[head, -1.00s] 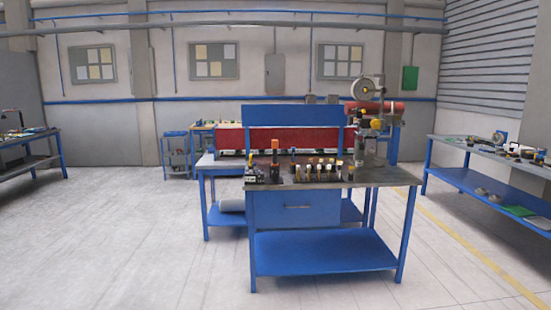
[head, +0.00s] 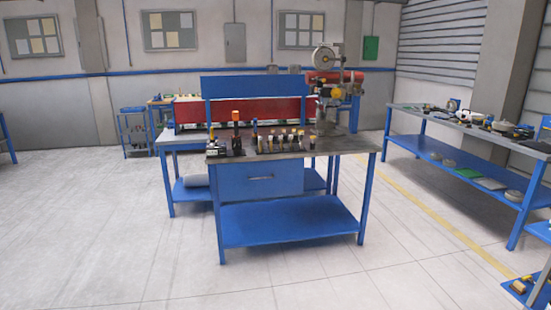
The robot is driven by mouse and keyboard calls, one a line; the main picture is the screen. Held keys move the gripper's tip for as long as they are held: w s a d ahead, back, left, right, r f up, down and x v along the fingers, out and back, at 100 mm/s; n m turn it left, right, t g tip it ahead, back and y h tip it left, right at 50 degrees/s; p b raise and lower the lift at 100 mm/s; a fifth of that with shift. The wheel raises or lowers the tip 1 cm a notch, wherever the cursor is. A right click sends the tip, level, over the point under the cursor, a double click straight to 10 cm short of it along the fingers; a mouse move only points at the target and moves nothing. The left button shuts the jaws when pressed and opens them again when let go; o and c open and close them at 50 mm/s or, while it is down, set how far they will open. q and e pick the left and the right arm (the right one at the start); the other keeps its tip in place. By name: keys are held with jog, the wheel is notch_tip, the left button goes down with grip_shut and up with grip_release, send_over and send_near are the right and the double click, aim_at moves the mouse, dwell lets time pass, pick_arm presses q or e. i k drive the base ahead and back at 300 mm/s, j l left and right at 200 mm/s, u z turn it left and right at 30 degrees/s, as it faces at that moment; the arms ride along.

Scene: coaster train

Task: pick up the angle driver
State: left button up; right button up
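I cannot make out the angle driver for sure at this distance. A blue workbench (head: 345,143) with a dark top stands ahead in the middle of the head view. Several small items also lie on the right bench (head: 405,107), too small to name. Neither of my grippers is in view.
A drill-press-like machine (head: 327,95) stands on the workbench's right end. Behind are a blue panel (head: 255,87) and a red-sided bench. A lower shelf with items shows at bottom right (head: 527,292). The floor (head: 100,225) in front and left is clear.

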aim_at(235, 114)
jog(key=i, duration=3.05)
